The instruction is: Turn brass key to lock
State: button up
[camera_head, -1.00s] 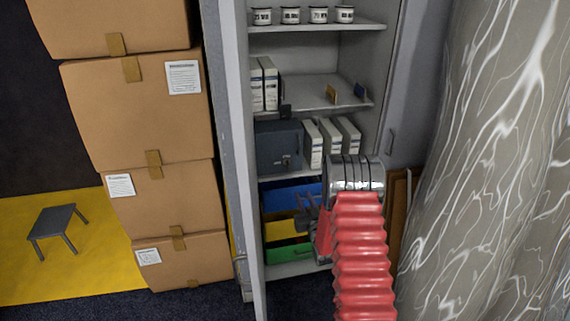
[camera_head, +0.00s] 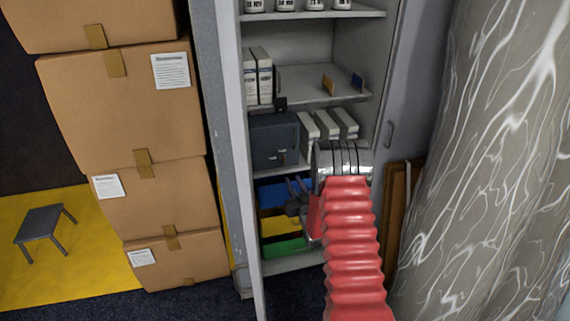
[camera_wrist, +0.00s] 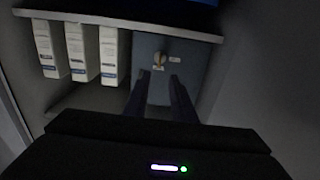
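A dark blue-grey safe box (camera_head: 272,140) stands on a middle shelf of the open grey cabinet. A small key (camera_head: 281,156) sits on its front; in the wrist view the key (camera_wrist: 160,59) looks brass, with a small pale label beside it. My gripper (camera_head: 297,184) is in front of the cabinet, below the level of the key. In the wrist view my gripper (camera_wrist: 158,75) has its two dark fingers apart with nothing between them. They point at the safe front (camera_wrist: 190,62), with the key just beyond the tips. Whether they touch the safe I cannot tell.
White binders (camera_head: 325,125) stand beside the safe, and more binders (camera_head: 258,75) on the shelf above. Blue, yellow and green bins (camera_head: 285,246) lie below. The cabinet door (camera_head: 395,100) is open at right. Stacked cardboard boxes (camera_head: 130,110) stand left; a marbled column (camera_head: 480,160) stands right.

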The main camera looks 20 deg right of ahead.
aim_at(284, 159)
jog(key=w+d, duration=0.2)
jog(key=w, duration=1.1)
jog(key=shift+d, duration=0.2)
jog(key=shift+c, duration=0.3)
grip_shut()
